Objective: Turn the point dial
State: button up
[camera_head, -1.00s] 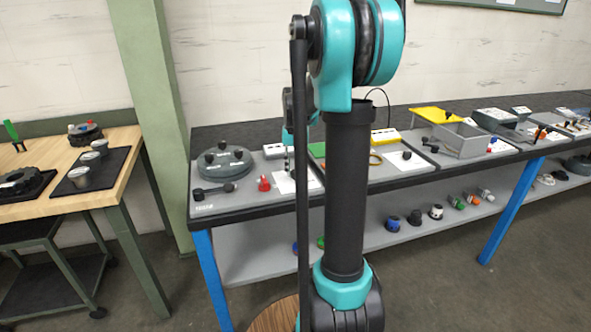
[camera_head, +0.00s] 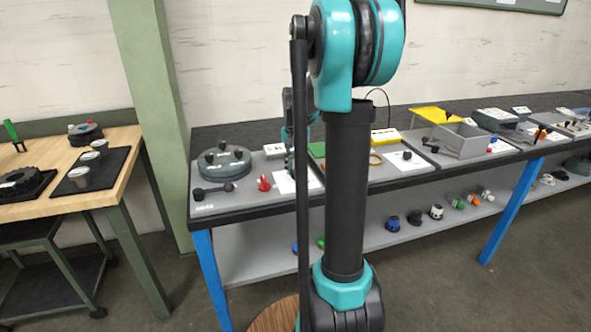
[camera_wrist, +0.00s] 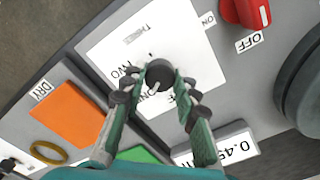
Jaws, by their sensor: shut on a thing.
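The point dial is a small dark round knob (camera_wrist: 159,72) on a white plate (camera_wrist: 118,42) printed ONE, TWO and THREE. A pale pointer mark on its lower-left side lies near the word ONE, though the fingers and print crowd it. My gripper (camera_wrist: 159,80) is shut on the dial, with one green-grey finger on each side. In the head view the white plate (camera_head: 287,185) shows on the grey bench panel, while my arm hides much of the gripper and the dial.
A red OFF knob (camera_wrist: 246,12) sits upper right of the dial, and a dark round housing (camera_wrist: 300,85) stands at the right. A display box (camera_wrist: 225,147) lies close to the right finger. An orange DRY patch (camera_wrist: 66,113) and a yellow ring (camera_wrist: 48,152) lie to the left.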

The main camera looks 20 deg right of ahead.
aim_at(295, 171)
jog(key=o, duration=1.2)
jog(key=shift+c, duration=0.2)
notch_tip(295, 171, up, 12)
jog(key=s+a+f+n+t, duration=0.2)
jog(key=s+a+f+n, duration=0.1)
jog(key=s+f, duration=0.8)
jog(key=s+a+f+n+t, duration=0.2)
jog(key=s+a+f+n, duration=0.2)
jog(key=s+f, duration=0.6)
jog(key=s+n, duration=0.2)
jog(key=s, duration=0.1)
jog(key=shift+a+f, duration=0.25)
jog(key=shift+f, duration=0.15)
jog(key=shift+w, duration=0.1)
